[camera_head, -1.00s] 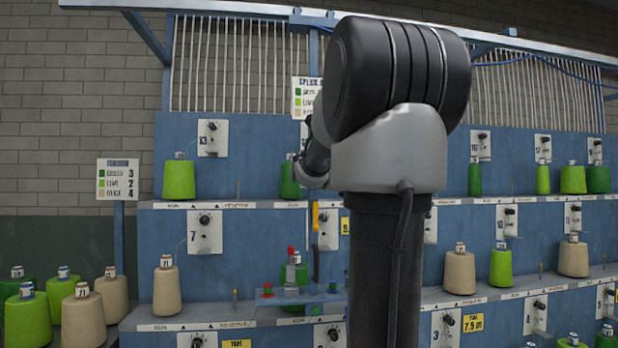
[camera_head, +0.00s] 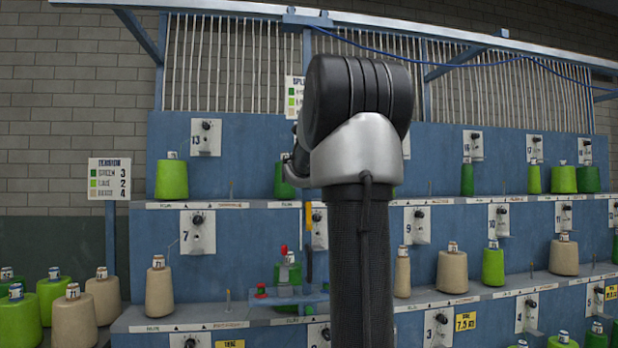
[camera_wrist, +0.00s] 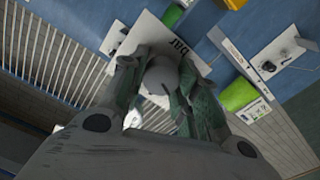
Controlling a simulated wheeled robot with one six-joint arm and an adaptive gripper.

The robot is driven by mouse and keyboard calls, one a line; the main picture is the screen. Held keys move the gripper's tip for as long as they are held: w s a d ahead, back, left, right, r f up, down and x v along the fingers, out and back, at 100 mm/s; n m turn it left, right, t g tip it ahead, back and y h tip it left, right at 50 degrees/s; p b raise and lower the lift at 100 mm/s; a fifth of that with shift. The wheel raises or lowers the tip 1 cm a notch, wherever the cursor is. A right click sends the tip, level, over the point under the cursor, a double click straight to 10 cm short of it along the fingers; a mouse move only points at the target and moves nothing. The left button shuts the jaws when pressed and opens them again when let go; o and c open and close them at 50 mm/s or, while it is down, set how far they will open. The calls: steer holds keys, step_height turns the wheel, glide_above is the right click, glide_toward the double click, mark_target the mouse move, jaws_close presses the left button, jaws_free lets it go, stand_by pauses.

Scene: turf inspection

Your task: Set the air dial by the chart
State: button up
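In the wrist view, a round grey dial knob (camera_wrist: 161,76) sits on a white plate (camera_wrist: 150,36) lettered with what looks like "bar". My gripper (camera_wrist: 160,92) has one finger on each side of this knob. Whether the fingers press on it is not clear. In the head view my arm hides the gripper and the dial. A splice chart (camera_head: 294,97) with green, lime and beige rows is partly covered by my arm; its values cannot be read. A tension chart (camera_head: 109,179) at the left reads green 3, lime 2, beige 4.
The blue rack (camera_head: 245,170) carries several yarn cones and numbered knob plates on its ledges. A splicer-like device with a red top (camera_head: 284,249) stands left of my arm. Several loose cones (camera_head: 73,318) stand at lower left. A lime cone (camera_wrist: 239,94) shows near my gripper.

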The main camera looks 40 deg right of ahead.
steer(key=shift+c, duration=0.5)
steer(key=shift+m, duration=0.3)
steer(key=m, duration=0.3)
steer(key=shift+m, duration=0.3)
steer(key=shift+s+d+m, duration=0.1)
steer(key=shift+d+m, duration=0.05)
steer(key=shift+m, duration=2.05)
steer(key=o, duration=1)
